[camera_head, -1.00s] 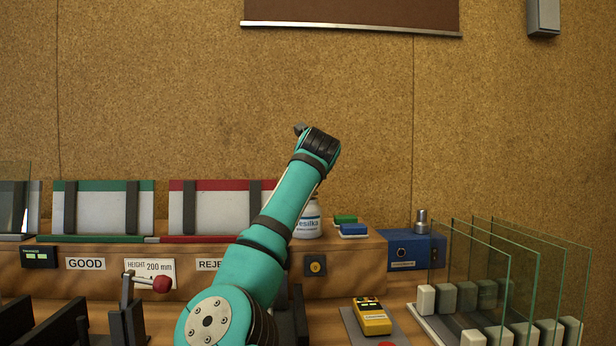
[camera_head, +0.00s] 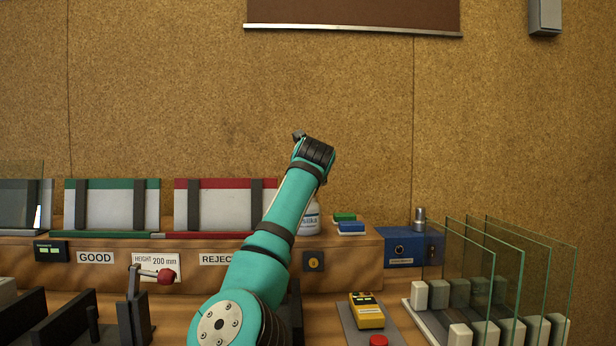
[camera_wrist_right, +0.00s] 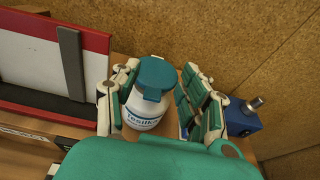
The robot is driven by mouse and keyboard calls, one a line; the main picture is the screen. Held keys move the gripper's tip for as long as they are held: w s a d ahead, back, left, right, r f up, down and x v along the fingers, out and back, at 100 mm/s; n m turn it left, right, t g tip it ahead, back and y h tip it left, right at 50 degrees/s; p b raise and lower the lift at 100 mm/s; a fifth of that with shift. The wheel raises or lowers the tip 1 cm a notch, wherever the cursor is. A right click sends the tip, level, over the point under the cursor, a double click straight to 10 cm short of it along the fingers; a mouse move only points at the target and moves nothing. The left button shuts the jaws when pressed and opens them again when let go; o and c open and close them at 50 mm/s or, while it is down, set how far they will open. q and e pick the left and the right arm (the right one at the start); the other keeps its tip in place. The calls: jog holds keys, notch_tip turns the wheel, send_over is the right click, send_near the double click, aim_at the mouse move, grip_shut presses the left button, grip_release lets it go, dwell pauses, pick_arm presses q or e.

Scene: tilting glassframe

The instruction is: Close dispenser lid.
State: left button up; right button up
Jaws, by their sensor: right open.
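The dispenser is a white bottle with blue lettering (camera_wrist_right: 143,112) and a teal lid (camera_wrist_right: 155,76) in the right wrist view. The lid's upper part stands at an angle over the neck; I cannot tell whether it is fully shut. My right gripper (camera_wrist_right: 161,72) is open, with teal and white fingers on both sides of the bottle. I see no clear contact. In the head view the bottle (camera_head: 311,219) stands on the wooden ledge, partly hidden behind my right arm, and its lid is hidden. My left gripper is not in view.
A red-edged panel (camera_wrist_right: 50,60) stands left of the bottle. Green and blue blocks (camera_head: 350,227) and a blue box with a metal knob (camera_head: 404,247) stand to its right. Glass panes (camera_head: 515,270) rise in a rack at the right. A cork wall closes the back.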

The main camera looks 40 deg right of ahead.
jog(key=v, duration=1.1)
jog(key=shift+s+a, duration=0.2)
jog(key=shift+s, duration=0.1)
